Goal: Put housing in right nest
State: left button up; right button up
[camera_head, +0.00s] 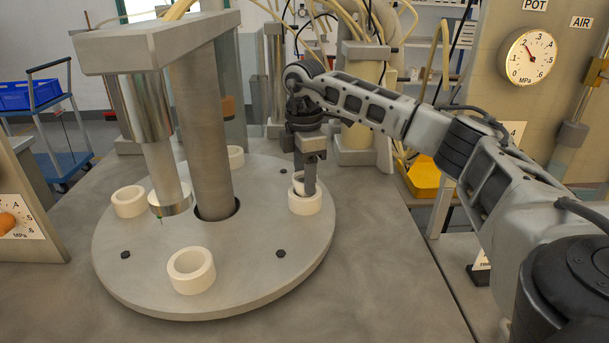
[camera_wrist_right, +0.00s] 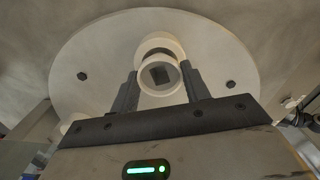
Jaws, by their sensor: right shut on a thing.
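The right nest (camera_head: 305,207) is a short white ring on the right side of the round grey turntable (camera_head: 245,283). My right gripper (camera_head: 308,188) points down at it, fingertips at the ring's top opening. In the right wrist view the gripper (camera_wrist_right: 163,90) is shut on the housing (camera_wrist_right: 172,92), a pale hollow cylinder between the two dark fingers. The nest (camera_wrist_right: 158,38) shows just behind the housing there. The housing is mostly hidden by the fingers in the head view, and I cannot tell whether it sits inside the nest. My left gripper is not in view.
Other white rings stand on the turntable: left (camera_head: 130,208), front (camera_head: 191,280) and back (camera_head: 236,152). A grey central column (camera_head: 200,130) carries a metal press ram (camera_head: 163,175) on the left. Dark bolts (camera_head: 281,253) stick up slightly. A yellow bin (camera_head: 422,180) is at right.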

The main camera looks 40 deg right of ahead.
jog(key=shift+f, duration=0.25)
jog(key=shift+f, duration=0.15)
jog(key=o, duration=0.9)
jog(key=shift+o, duration=0.2)
notch_tip(320, 180, up, 12)
jog(key=p, duration=0.1)
jog(key=shift+s, duration=0.1)
